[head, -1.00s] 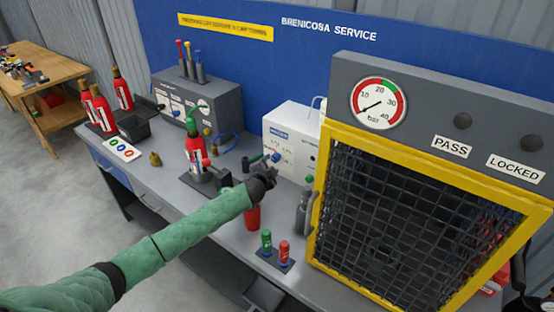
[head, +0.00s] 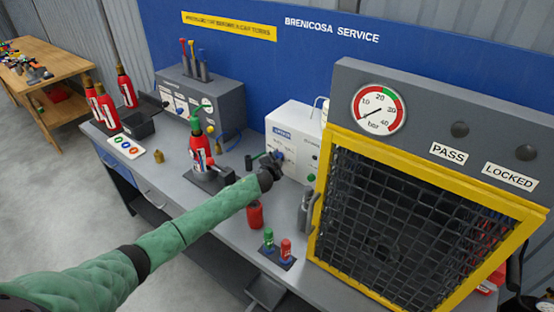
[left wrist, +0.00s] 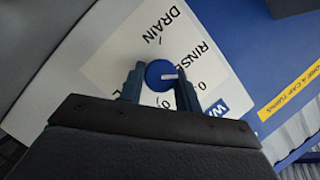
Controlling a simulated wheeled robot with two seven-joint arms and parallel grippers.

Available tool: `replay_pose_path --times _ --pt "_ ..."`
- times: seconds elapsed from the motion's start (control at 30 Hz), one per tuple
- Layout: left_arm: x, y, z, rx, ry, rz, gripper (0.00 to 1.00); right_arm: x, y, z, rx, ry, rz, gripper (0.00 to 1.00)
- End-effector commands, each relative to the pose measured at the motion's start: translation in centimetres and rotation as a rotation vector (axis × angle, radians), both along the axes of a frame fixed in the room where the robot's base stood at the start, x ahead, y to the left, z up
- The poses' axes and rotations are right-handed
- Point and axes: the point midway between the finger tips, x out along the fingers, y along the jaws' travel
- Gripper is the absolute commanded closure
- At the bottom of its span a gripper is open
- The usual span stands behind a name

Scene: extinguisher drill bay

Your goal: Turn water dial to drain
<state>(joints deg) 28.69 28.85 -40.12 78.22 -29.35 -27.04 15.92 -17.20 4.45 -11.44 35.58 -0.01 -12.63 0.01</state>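The white box with the water dial (head: 292,140) stands on the bench, partly behind my left gripper (head: 268,170). In the left wrist view the round blue water dial (left wrist: 155,76) has a white mark pointing right, near a "0" and below the word RINSE. The word DRAIN (left wrist: 170,22) is printed above it on the pale label. My left gripper's fingers (left wrist: 160,84) are apart, one on each side of the dial. I cannot tell whether they touch it. My right gripper is not in view.
A red extinguisher with a green top (head: 200,150) stands left of my left gripper. A red cup-like part (head: 255,214) and green and red bottles (head: 277,247) are below it. A yellow-framed cage (head: 420,215) with a gauge stands close on the right.

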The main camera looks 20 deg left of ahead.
Motion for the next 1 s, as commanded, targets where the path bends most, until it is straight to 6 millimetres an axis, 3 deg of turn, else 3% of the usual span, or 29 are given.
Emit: replay_pose_path --times 0.03,0.1,0.47,1.0 --pt "-0.02 -0.01 -0.03 0.000 0.000 0.000 0.80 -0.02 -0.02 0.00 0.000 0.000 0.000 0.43" --pt "-0.02 -0.01 -0.04 0.000 0.001 -0.001 0.90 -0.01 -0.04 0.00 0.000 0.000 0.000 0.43" --pt "-0.02 0.00 -0.01 -0.052 0.018 -0.001 0.89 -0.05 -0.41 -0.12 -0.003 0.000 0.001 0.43" --pt "0.09 0.25 0.22 -0.460 0.167 -0.001 0.89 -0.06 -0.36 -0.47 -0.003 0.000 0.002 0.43"
